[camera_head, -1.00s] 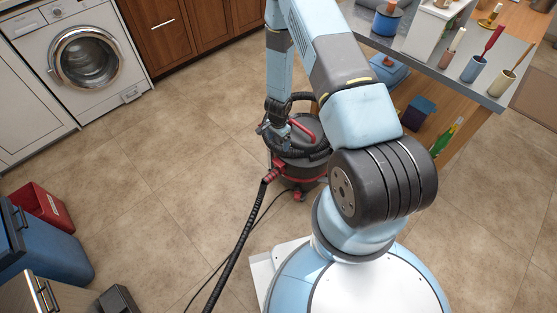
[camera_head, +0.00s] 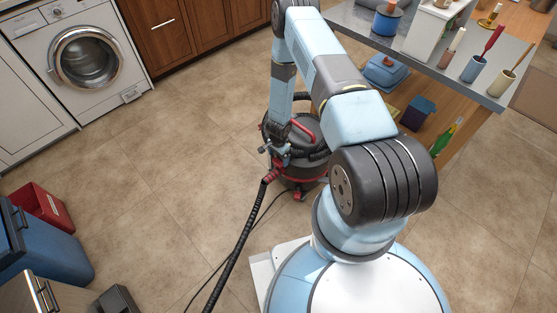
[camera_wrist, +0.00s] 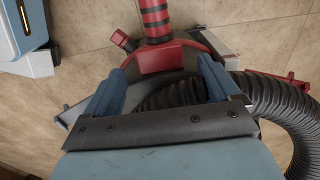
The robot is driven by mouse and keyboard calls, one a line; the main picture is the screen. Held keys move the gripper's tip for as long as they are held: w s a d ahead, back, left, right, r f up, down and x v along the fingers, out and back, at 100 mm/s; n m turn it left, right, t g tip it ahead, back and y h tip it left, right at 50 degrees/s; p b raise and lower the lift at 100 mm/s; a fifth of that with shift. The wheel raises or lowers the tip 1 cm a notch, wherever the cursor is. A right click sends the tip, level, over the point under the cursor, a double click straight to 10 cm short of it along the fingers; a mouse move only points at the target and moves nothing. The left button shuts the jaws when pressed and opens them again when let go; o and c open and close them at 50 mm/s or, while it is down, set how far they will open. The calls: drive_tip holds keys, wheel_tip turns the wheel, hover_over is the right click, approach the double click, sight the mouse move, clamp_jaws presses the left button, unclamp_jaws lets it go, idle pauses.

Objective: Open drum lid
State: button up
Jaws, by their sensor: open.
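The drum is a black and red vacuum (camera_head: 302,172) standing on the floor beside the counter, seen past my arm. Its dark lid (camera_head: 318,145) is on top, with a red handle (camera_head: 304,130) and a black hose lying around it. My gripper (camera_head: 277,153) is at the drum's left front edge, pointing down. In the wrist view my gripper (camera_wrist: 160,66) is open, its two blue fingers spread over a red part (camera_wrist: 168,58) at the hose inlet. A ribbed black hose (camera_wrist: 270,95) passes by the right finger. Contact is not clear, and my gripper's palm hides much of the drum.
A long black hose (camera_head: 236,245) runs from the drum along the floor toward the front. The counter (camera_head: 490,85) with cups and shelf items stands at the right. Blue and red bins (camera_head: 45,240) are at the left.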

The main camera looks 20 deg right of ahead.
drive_tip(key=shift+f, duration=1.25)
drive_tip(key=shift+c, duration=0.3)
drive_tip(key=c, duration=1.5)
